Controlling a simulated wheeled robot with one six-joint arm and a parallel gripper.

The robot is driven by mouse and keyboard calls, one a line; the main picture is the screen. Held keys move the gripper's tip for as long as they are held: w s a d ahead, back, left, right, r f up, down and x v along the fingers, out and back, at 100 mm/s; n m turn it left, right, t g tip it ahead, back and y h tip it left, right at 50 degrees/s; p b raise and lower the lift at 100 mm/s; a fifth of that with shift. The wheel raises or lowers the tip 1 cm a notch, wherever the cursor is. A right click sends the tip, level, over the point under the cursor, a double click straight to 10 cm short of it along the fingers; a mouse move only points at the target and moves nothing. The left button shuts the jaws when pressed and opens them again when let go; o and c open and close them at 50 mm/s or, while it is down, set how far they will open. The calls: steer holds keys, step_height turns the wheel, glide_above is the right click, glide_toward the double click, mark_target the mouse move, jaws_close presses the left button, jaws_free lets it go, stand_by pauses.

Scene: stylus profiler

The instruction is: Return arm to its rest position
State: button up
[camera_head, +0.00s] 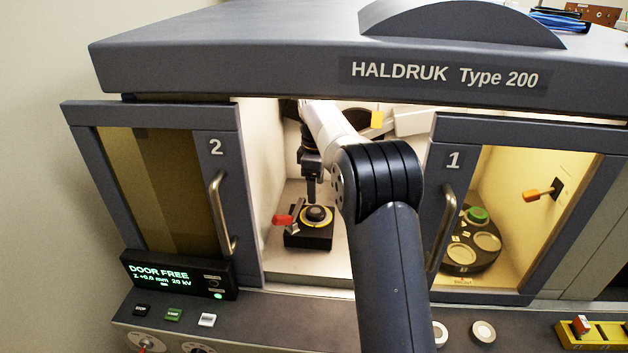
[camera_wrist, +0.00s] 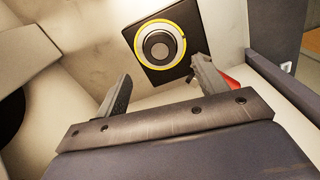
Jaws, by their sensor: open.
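My arm (camera_head: 390,270) reaches from the front into the lit chamber of the HALDRUK Type 200 machine, through the gap between door 2 (camera_head: 240,190) and door 1 (camera_head: 440,190). My gripper (camera_head: 311,188) points down above a black square stage (camera_head: 308,240) with a yellow ring. A dark round piece (camera_head: 318,213) sits in the middle of the ring. In the wrist view my gripper (camera_wrist: 160,78) is open with nothing between its fingers, and the round piece (camera_wrist: 158,46) lies beyond the fingertips. A red-handled lever (camera_head: 284,220) is beside the stage, partly behind a finger in the wrist view.
The door frames stand close on both sides of my arm. Behind door 1 are a dark carousel (camera_head: 470,248) and an orange lever (camera_head: 538,195). A display (camera_head: 180,275) reads DOOR FREE. Buttons (camera_head: 173,314), pale discs (camera_head: 484,331) and a yellow rack (camera_head: 595,334) are along the front ledge.

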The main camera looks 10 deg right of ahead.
mark_target(316, 211)
step_height(316, 211, down, 7)
steer(key=shift+s+f+p, duration=0.1)
steer(key=shift+p, duration=0.3)
step_height(316, 211, up, 3)
steer(key=shift+r+b, duration=0.1)
steer(key=shift+b, duration=0.45)
steer(key=shift+s+a, duration=0.2)
steer(key=shift+s, duration=0.55)
steer(key=shift+w, duration=0.15)
